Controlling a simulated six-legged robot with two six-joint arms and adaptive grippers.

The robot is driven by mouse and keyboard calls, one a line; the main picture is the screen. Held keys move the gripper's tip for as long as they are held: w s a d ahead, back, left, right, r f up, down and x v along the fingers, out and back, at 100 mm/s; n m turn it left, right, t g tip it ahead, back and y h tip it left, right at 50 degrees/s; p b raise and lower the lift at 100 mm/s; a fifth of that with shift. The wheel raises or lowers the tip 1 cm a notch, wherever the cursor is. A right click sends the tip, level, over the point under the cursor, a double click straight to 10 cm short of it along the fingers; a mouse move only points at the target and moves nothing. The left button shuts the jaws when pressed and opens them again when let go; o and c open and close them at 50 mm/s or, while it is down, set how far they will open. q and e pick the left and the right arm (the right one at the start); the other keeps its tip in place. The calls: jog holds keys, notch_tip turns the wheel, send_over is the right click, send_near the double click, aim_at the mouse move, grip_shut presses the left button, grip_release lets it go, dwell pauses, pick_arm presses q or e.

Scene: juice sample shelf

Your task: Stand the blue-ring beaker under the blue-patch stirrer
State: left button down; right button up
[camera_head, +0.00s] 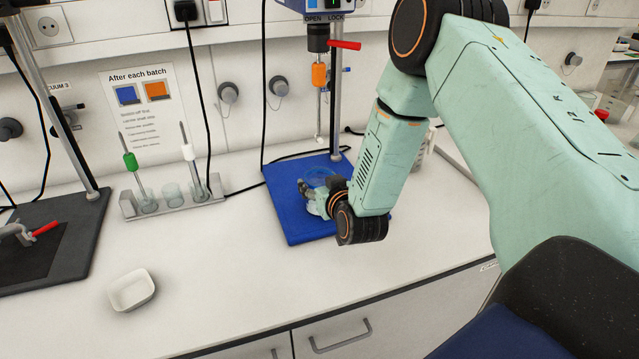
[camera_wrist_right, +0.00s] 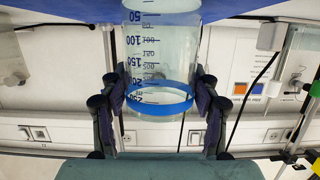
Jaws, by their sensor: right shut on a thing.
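The blue-ring beaker (camera_head: 314,208) is clear glass and upright over the blue patch (camera_head: 300,229) of the stirrer stand. Whether its base touches the patch cannot be told. The stirrer (camera_head: 318,75) has an orange collar, with its thin rod hanging above and close to the beaker. My right gripper (camera_head: 325,196) is shut around the beaker. The upside-down wrist view shows the beaker (camera_wrist_right: 160,55), with blue marks and a blue ring near its rim, between the fingers of my right gripper (camera_wrist_right: 160,92). My left gripper is not in view.
A rack (camera_head: 172,203) with green-topped and white-topped rods and glassware stands left of the patch. A white dish (camera_head: 131,290) lies front left. Another stand (camera_head: 75,235) with a dark base is at far left.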

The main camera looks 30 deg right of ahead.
jog(key=shift+w+d, duration=0.1)
jog(key=shift+s+a, duration=0.25)
jog(key=shift+a, duration=0.05)
jog(key=o, duration=1.1)
jog(key=shift+f, duration=0.1)
jog(key=shift+c, duration=0.2)
jog(key=o, duration=0.4)
jog(key=shift+w+d+f, duration=0.15)
jog(key=shift+d, duration=0.05)
jog(key=shift+c, duration=0.2)
jog(key=shift+a+r, duration=0.15)
jog(key=shift+r, duration=0.05)
jog(key=shift+r, duration=0.1)
jog(key=shift+r, duration=0.15)
jog(key=v, duration=1.2)
jog(key=shift+p, duration=0.35)
